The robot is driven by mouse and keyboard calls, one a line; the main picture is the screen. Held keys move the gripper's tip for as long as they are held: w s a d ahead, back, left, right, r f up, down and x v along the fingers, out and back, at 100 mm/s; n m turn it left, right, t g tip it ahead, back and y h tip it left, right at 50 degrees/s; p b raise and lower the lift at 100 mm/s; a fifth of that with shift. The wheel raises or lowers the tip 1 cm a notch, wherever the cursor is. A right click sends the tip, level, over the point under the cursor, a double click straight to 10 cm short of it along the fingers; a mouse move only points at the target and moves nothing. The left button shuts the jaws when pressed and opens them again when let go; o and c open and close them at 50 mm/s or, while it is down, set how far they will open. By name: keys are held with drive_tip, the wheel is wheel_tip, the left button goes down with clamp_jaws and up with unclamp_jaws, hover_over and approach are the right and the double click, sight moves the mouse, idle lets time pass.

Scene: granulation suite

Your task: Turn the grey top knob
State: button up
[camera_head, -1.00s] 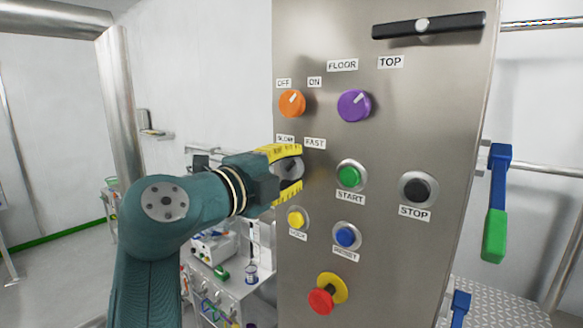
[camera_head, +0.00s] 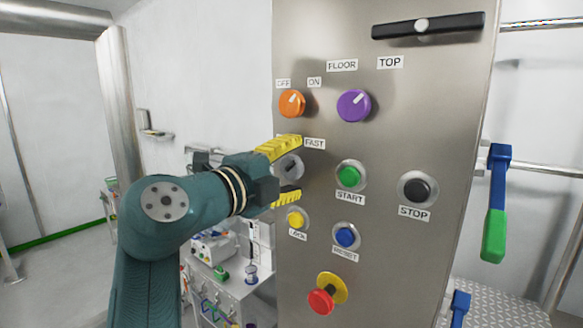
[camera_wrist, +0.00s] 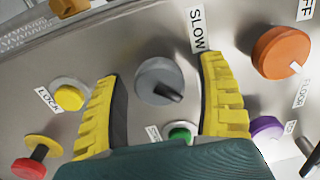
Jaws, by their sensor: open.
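The grey knob (camera_head: 290,168) is on the steel panel, under the SLOW/FAST labels and below the orange knob. In the wrist view the grey knob (camera_wrist: 157,78) is round with a dark pointer bar slanting toward the lower right. My gripper (camera_head: 297,168) is at the panel with its yellow fingers spread, one above and one below the knob. In the wrist view my gripper (camera_wrist: 160,68) straddles the knob with a gap on each side. The upper finger hides the SLOW label in the head view.
The steel panel (camera_head: 380,270) also carries the orange knob (camera_head: 292,103), purple knob (camera_head: 354,105), green START button (camera_head: 348,176), black STOP button (camera_head: 418,188), yellow button (camera_head: 295,219), blue button (camera_head: 346,236) and red emergency button (camera_head: 322,301). The yellow button is close below the lower finger.

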drive_tip(key=v, duration=1.2)
